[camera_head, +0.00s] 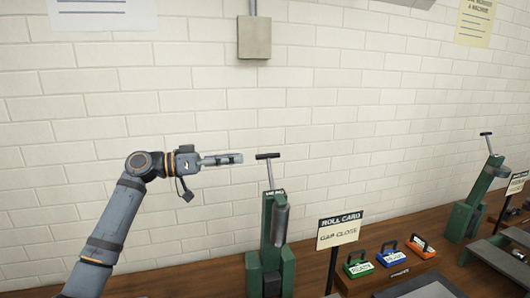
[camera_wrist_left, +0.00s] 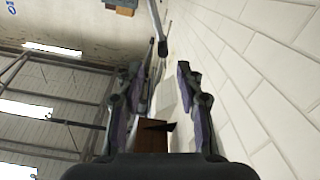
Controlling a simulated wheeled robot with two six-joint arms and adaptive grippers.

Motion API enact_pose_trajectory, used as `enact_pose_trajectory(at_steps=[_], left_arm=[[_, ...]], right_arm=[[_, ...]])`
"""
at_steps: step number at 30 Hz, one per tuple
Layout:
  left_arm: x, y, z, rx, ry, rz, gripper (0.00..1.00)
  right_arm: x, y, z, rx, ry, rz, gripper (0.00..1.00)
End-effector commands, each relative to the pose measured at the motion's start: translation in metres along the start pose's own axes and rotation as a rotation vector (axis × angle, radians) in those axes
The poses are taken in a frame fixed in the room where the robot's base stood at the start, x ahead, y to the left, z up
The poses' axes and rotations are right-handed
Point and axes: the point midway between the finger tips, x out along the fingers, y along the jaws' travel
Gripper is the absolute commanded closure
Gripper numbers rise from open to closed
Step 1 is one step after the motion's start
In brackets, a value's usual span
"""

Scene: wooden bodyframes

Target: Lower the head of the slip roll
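The slip roll's near green end stand (camera_head: 267,240) rises from the wooden bench, with a label at its top that seems to read "HEAD". A black T-handle (camera_head: 268,157) stands upright above it on a thin grey rod. A second green stand (camera_head: 473,205) with a similar T-handle (camera_head: 486,134) is at the right. My left gripper (camera_head: 240,158) points right, just left of the near T-handle and about level with it, apart from it in the picture. In the left wrist view its fingers (camera_wrist_left: 160,77) are spread, with nothing seen held. My right gripper is not in view.
A roll card sign (camera_head: 340,230) stands right of the near stand. Green (camera_head: 358,264), blue (camera_head: 391,254) and orange (camera_head: 421,246) handled pieces sit on a wooden block. A brick wall (camera_head: 330,100) with a grey box (camera_head: 254,37) is behind. Left of the stand is clear.

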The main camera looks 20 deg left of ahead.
Motion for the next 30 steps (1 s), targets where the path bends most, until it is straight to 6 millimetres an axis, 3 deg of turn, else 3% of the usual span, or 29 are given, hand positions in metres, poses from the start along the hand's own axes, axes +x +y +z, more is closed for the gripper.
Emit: enact_pose_trajectory(at_steps=[5, 13, 18, 25, 30], left_arm=[[0.036, 0.003, -0.008, -0.003, 0.004, 0.006, 0.63], [0.086, 0.002, -0.005, -0.003, 0.002, 0.003, 0.63], [0.096, 0.001, -0.002, -0.001, 0.0, 0.0, 0.63], [0.097, 0.0, 0.0, 0.0, 0.0, -0.001, 0.63], [0.097, 0.0, -0.001, 0.0, 0.0, -0.001, 0.85]], right_arm=[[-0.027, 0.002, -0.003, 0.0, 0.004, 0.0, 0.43], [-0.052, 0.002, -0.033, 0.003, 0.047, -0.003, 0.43], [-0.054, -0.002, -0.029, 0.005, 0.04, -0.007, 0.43], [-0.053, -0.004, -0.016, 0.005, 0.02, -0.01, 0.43], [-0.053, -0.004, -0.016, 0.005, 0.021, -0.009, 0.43]])
